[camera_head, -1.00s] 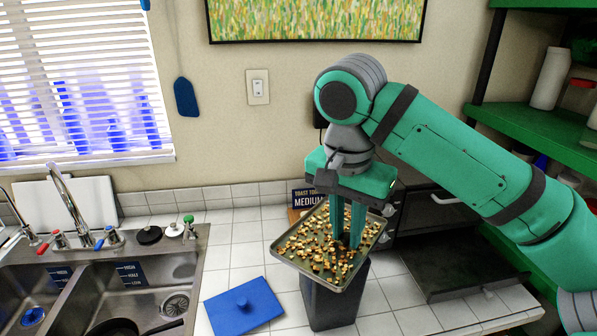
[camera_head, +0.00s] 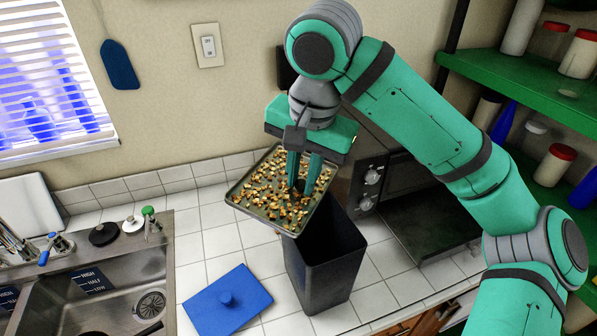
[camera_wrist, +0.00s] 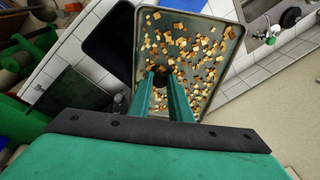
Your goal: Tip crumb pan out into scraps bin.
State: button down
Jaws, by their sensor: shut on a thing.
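The crumb pan (camera_head: 250,200) is a shallow metal tray with many brown and tan crumbs scattered over its floor. My gripper (camera_head: 299,187) points down into the pan and is shut on a dark grip near its middle. The pan also shows in the wrist view (camera_wrist: 222,98), with crumbs spread across it. It looks close to level, with a slight tilt. The scraps bin (camera_head: 322,262) is a dark, open, tall box on the counter. The pan is above it and to its left, covering part of its mouth. The bin's inside looks dark and its bottom is hidden.
A steel sink (camera_head: 100,285) is at the left. A toaster oven (camera_head: 368,170) stands behind at the right, and green shelves (camera_head: 520,85) hold jars.

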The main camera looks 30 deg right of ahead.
aim_at(314, 199)
jog(key=shift+s+d+f+t+y, duration=0.25)
jog(key=shift+f+t+y, duration=0.1)
jog(key=shift+t, duration=0.25)
jog(key=shift+s+d+f+t+y, duration=0.1)
jog(key=shift+s+f+t+y, duration=0.2)
jog(key=shift+t, duration=0.3)
jog(key=shift+s+d+f+m+t+y, duration=0.15)
jog(key=shift+s+f+t+y, duration=0.15)
jog(key=shift+t, duration=0.25)
jog(key=shift+s+d+f+m+t+y, duration=0.15)
jog(key=shift+t+y, duration=0.2)
jog(key=shift+t, duration=0.2)
jog(key=shift+s+d+r+t+y, duration=0.2)
jog(key=shift+s+t+y, duration=0.3)
jog(key=shift+t, duration=0.5)
jog(key=shift+s+d+r+t+y, duration=0.1)
jog(key=shift+s+d+t+y, duration=0.2)
jog(key=shift+t+y, duration=0.5)
jog(key=shift+t, duration=0.3)
jog(key=shift+s+d+f+m+t, duration=0.1)
jog(key=shift+s+d+m+t, duration=0.15)
jog(key=shift+t, duration=0.45)
jog(key=shift+s+t+y, duration=0.25)
jog(key=shift+t+y, duration=0.05)
jog(key=shift+t, duration=0.1)
